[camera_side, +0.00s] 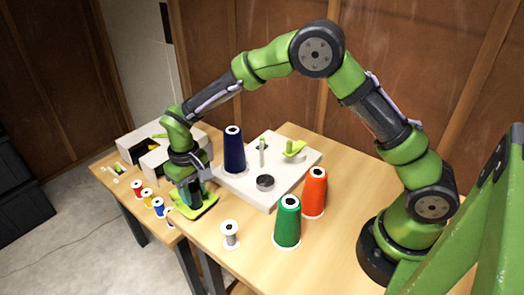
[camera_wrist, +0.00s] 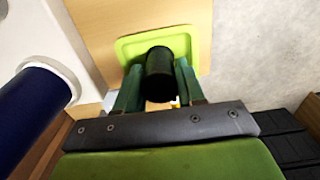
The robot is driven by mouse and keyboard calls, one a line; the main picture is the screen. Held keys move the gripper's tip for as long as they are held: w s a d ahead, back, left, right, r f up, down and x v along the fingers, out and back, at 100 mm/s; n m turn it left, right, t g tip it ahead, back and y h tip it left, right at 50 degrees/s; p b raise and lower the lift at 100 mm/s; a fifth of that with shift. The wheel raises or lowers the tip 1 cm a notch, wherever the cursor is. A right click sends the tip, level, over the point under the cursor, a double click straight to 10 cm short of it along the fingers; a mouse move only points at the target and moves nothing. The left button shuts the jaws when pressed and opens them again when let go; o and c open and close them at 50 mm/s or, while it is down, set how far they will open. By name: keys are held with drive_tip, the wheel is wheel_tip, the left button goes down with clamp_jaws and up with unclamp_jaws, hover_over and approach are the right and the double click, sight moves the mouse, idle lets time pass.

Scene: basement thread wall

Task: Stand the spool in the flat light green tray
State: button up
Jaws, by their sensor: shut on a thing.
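My gripper (camera_side: 191,190) points down at the flat light green tray (camera_side: 207,208), which lies near the table's front left edge. In the wrist view my two fingers (camera_wrist: 160,86) are shut on a dark, nearly black spool (camera_wrist: 160,65) with a round end. The spool is between the fingers and overlaps the light green tray (camera_wrist: 131,48). The fingers and wrist mostly hide the spool in the side view. I cannot tell whether its lower end touches the tray floor.
A tall navy cone (camera_side: 234,155) stands close right on a pale base (camera_side: 262,195) with posts. Green (camera_side: 287,225) and orange (camera_side: 314,195) cones and a grey spool (camera_side: 230,236) stand nearer the front. Several small coloured spools (camera_side: 147,195) stand left.

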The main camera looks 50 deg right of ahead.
drive_tip(key=o, duration=0.9)
drive_tip(key=shift+o, duration=0.2)
drive_tip(key=shift+r, duration=0.1)
drive_tip(key=shift+r, duration=3.45)
drive_tip(key=shift+f, duration=0.1)
